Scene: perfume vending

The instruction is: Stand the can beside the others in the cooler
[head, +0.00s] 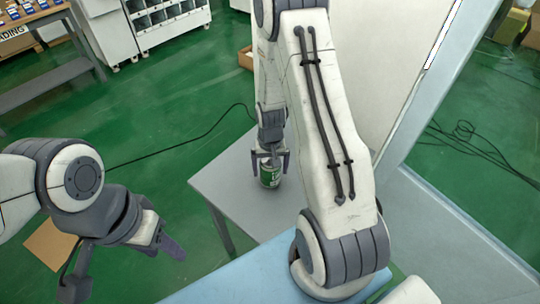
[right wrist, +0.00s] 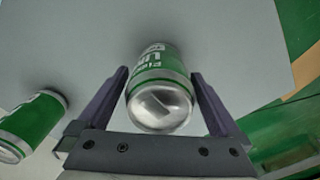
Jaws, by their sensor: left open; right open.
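A green and white can (head: 269,175) stands on the grey table (head: 222,187), between the fingers of my right gripper (head: 269,156). In the right wrist view this can (right wrist: 160,95) shows its silver end towards the camera, with the open fingers apart on either side. A second green and white can (right wrist: 32,126) is left of the gripper there; I cannot find it in the head view. My left gripper (head: 127,272) is open and empty at the lower left, far from the cans. I cannot identify the cooler's inside or the other cans in it.
A tall white panel (head: 375,60) and a pale grey frame (head: 432,85) stand right of my right arm. A light blue surface (head: 235,279) is in front. White shelving (head: 165,22) stands at the back. Dark cables (head: 470,145) lie on the green floor (head: 150,110).

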